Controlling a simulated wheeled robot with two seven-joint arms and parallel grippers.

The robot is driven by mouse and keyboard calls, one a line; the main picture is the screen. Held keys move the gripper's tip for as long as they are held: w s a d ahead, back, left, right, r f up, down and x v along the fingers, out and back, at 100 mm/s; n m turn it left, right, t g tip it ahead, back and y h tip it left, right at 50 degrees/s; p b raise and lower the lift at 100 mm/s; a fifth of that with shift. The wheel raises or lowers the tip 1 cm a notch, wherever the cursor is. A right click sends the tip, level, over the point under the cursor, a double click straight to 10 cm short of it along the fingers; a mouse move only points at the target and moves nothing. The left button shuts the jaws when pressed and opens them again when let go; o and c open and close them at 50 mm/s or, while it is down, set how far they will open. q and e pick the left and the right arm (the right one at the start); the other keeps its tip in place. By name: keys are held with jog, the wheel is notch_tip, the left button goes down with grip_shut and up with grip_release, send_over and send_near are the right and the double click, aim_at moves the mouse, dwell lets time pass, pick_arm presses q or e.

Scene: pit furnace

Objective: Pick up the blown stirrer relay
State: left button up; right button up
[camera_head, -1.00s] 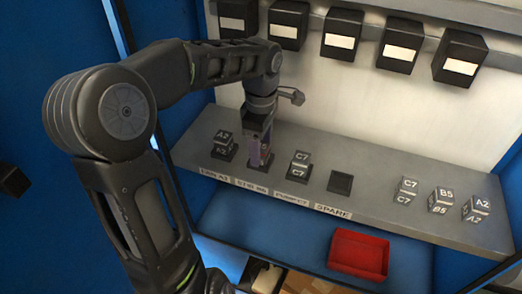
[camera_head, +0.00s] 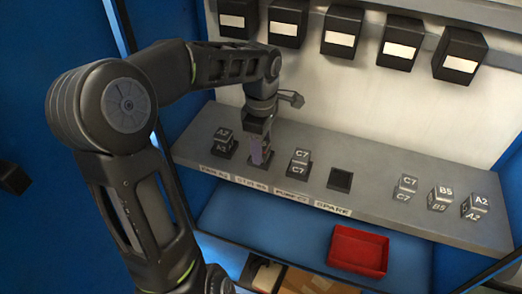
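My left gripper (camera_head: 260,151) points down over the second socket (camera_head: 264,178) from the left, above the "STIR B5" label (camera_head: 251,184). The lettering on this relay cannot be read now. The dark socket shows below the fingertips; I cannot tell whether the relay is clear of it. My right gripper is not in view.
Relays A2 (camera_head: 224,136) and C7 (camera_head: 300,158) flank the gripper. The spare socket (camera_head: 340,180) is empty. Loose relays C7 (camera_head: 407,183), B5 (camera_head: 440,193) and A2 (camera_head: 480,202) stand at right. A red tray (camera_head: 358,250) lies below the shelf. Black boxes (camera_head: 400,43) hang above.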

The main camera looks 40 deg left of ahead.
pick_arm(q)
grip_shut()
jog(key=shift+r, duration=0.1)
dwell(0.3)
notch_tip(320, 180, up, 8)
jog(key=shift+f+b, duration=0.2)
jog(key=shift+b, duration=0.45)
jog(key=shift+r+p, duration=0.9)
jog(key=shift+r, duration=0.3)
